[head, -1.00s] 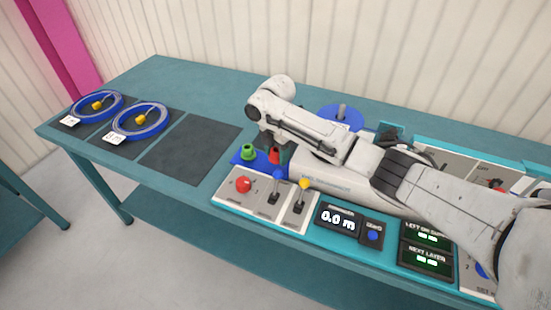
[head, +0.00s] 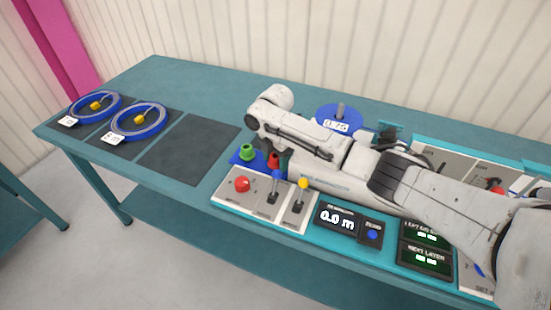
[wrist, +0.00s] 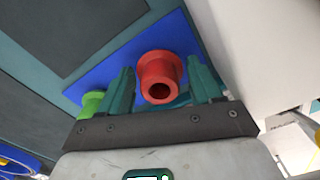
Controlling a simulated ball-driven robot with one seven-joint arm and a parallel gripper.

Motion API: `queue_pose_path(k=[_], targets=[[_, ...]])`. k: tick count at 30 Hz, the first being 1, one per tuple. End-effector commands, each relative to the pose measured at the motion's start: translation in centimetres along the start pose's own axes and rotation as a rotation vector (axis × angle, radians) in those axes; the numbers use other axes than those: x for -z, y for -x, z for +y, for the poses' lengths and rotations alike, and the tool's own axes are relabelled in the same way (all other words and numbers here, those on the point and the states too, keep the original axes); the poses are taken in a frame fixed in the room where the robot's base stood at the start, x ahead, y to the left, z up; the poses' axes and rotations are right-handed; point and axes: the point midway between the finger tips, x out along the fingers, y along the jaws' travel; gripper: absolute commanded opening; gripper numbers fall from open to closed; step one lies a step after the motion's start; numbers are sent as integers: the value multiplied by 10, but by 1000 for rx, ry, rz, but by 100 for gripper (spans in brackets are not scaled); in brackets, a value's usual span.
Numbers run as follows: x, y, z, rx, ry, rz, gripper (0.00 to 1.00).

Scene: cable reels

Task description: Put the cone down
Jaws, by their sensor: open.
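The red cone (wrist: 158,78) stands on the blue plate (wrist: 181,35) in the wrist view, its round hollow top facing the camera. My gripper (wrist: 165,86) is open, with one teal finger on each side of the red cone and visible gaps to it. In the head view my arm covers much of this spot; the red cone (head: 273,160) shows partly beside my gripper. A green cone (head: 247,152) stands to its left on the same plate, and it also shows in the wrist view (wrist: 91,103).
A control panel (head: 232,203) with a red button and levers lies just in front of the plate. Two blue cable reels (head: 141,121) lie on dark mats at the left, beside an empty dark mat (head: 190,150). A blue disc with a spindle (head: 341,112) is behind my arm.

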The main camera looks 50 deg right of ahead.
Motion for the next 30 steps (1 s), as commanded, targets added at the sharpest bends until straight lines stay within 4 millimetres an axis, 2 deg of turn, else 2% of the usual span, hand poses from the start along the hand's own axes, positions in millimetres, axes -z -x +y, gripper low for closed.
queue_pose_path(k=[5,18,24,30], targets=[[0,17,1,-3,0,1,64],[0,101,1,-3,1,0,64],[0,120,0,-1,0,-1,64],[0,124,0,-1,0,0,64]])
